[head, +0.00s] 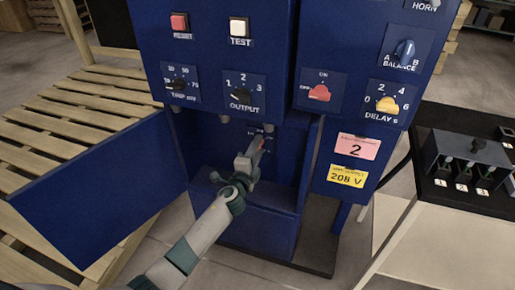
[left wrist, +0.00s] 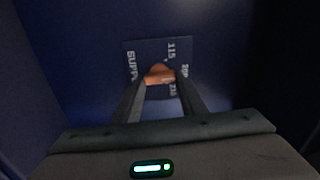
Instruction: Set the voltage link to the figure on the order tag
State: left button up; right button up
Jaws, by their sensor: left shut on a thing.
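The orange voltage link (left wrist: 158,72) sits on a small dark plate (left wrist: 134,48) inside the cabinet recess. The plate carries "SUPPLY" and figures such as 115; the smaller figures at its right edge are partly unreadable. My left gripper (head: 258,147) reaches into the recess and is shut on the link; its two fingers (left wrist: 160,88) close around it in the left wrist view. Which figure the link points at cannot be told. The yellow order tag (head: 347,176) on the cabinet front appears to read 208 V. My right gripper is not in view.
A blue door (head: 85,205) stands open to the left of the recess. A black switch box (head: 465,160) sits on a bench at right. Wooden pallets (head: 75,120) stand at left.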

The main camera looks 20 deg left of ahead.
pick_arm(q)
jog(key=shift+f+m, duration=0.1)
jog(key=shift+m, duration=0.3)
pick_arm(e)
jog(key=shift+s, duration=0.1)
pick_arm(q)
jog(key=o, duration=1.1)
jog(key=shift+c, duration=0.2)
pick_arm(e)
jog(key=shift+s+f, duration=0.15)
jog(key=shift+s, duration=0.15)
pick_arm(q)
jog(key=shift+s, duration=0.2)
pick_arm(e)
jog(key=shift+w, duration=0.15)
pick_arm(q)
jog(key=s, duration=1.7)
jog(key=shift+a, duration=0.3)
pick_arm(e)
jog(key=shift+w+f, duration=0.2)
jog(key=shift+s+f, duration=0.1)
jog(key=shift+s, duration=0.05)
